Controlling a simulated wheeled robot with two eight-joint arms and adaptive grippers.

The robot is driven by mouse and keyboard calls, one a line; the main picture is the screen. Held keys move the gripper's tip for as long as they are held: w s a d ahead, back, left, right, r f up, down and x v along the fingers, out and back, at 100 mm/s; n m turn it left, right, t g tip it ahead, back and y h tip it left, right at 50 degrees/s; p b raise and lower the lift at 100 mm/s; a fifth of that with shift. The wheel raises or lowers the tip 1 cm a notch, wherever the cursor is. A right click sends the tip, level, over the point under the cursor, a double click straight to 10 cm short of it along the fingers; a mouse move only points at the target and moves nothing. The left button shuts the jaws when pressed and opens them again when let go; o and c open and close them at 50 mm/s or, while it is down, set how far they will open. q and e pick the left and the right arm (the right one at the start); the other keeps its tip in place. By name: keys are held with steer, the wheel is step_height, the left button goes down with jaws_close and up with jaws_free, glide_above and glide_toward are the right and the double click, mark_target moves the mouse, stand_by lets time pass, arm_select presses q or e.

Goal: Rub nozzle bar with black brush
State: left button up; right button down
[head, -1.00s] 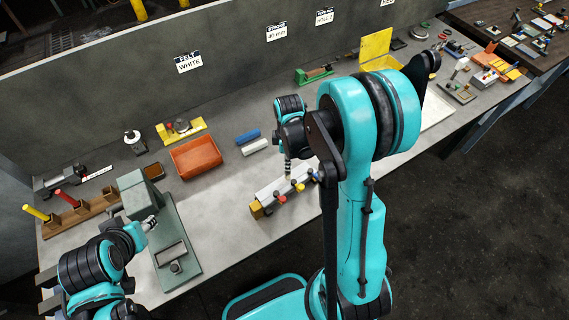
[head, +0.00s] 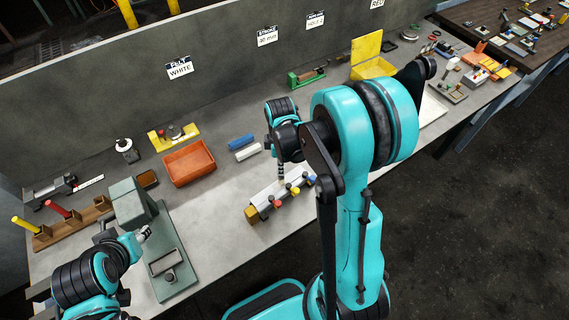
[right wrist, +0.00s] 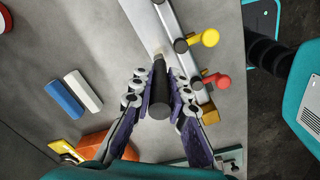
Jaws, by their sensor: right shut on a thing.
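The nozzle bar (head: 267,197) is a pale metal bar with red, yellow and blue knobs on its front side and a brass-coloured end block. It lies near the bench's front edge. The right wrist view shows its metal side (right wrist: 181,27). My right gripper (head: 281,177) is over the bar; in the wrist view (right wrist: 160,88) its fingers are shut on a black cylindrical handle, the black brush (right wrist: 159,98). The brush's far end is at the bar; whether it touches cannot be told. My left gripper (head: 144,234) is beside the green press; its jaw state is unclear.
A green press (head: 172,252) stands at the left. An orange tray (head: 190,164), a blue block (head: 241,141) and a white block (head: 248,151) lie behind the bar. Bare bench surrounds the bar's left end.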

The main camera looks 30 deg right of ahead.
steer(key=shift+s+a+b, duration=0.5)
steer(key=shift+a+b, duration=0.05)
steer(key=shift+a, duration=2.3)
steer(key=shift+w+d+b, duration=0.15)
steer(key=shift+d+b, duration=0.15)
steer(key=shift+d, duration=0.65)
steer(key=shift+w+d+b, duration=0.2)
steer(key=shift+d+b, duration=0.05)
steer(key=shift+d, duration=0.75)
steer(key=shift+w+d+b, duration=0.15)
steer(key=shift+d+b, duration=0.15)
steer(key=shift+d, duration=0.65)
steer(key=shift+s+a, duration=0.55)
steer(key=shift+a, duration=2.35)
steer(key=w+d+b, duration=0.1)
steer(key=d+b, duration=0.1)
steer(key=d, duration=0.7)
steer(key=shift+w+f, duration=0.15)
steer(key=shift+w, duration=0.15)
step_height(320, 180, up, 6)
steer(key=p, duration=0.4)
steer(key=shift+p, duration=0.3)
